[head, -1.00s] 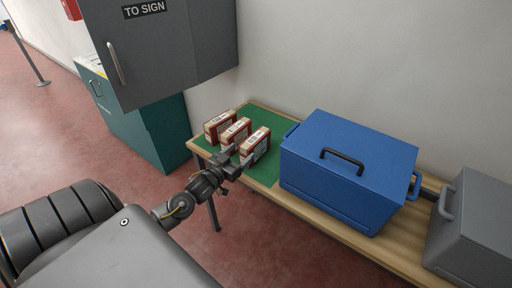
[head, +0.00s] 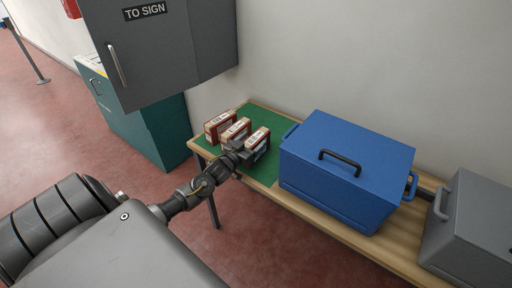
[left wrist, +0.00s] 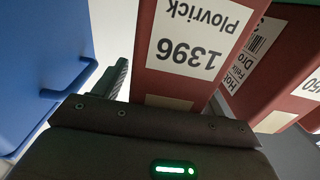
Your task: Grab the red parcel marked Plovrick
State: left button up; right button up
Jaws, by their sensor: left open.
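Three red parcels with pale labels stand in a row on the green mat (head: 262,173). The Plovrick parcel (left wrist: 190,80) is nearest in the left wrist view, its label upside down and reading Plovrick 1396. It is the rightmost parcel (head: 258,137) in the head view, closest to the blue box. My left gripper (head: 240,151) is open at the near end of this parcel. In the left wrist view one dark finger shows to the left of the parcel; the other finger is hidden. I cannot tell whether the fingers touch it. My right gripper is out of view.
The middle red parcel (head: 236,129) and the left one (head: 218,124) stand close beside it. A blue box (head: 340,185) with a black handle stands to the right on the wooden table. A grey case (head: 475,230) is farther right. A grey cabinet (head: 165,55) hangs at the left.

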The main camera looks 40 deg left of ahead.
pick_arm(q)
jog(key=shift+c, duration=0.3)
jog(key=c, duration=1.2)
jog(key=shift+r, duration=0.1)
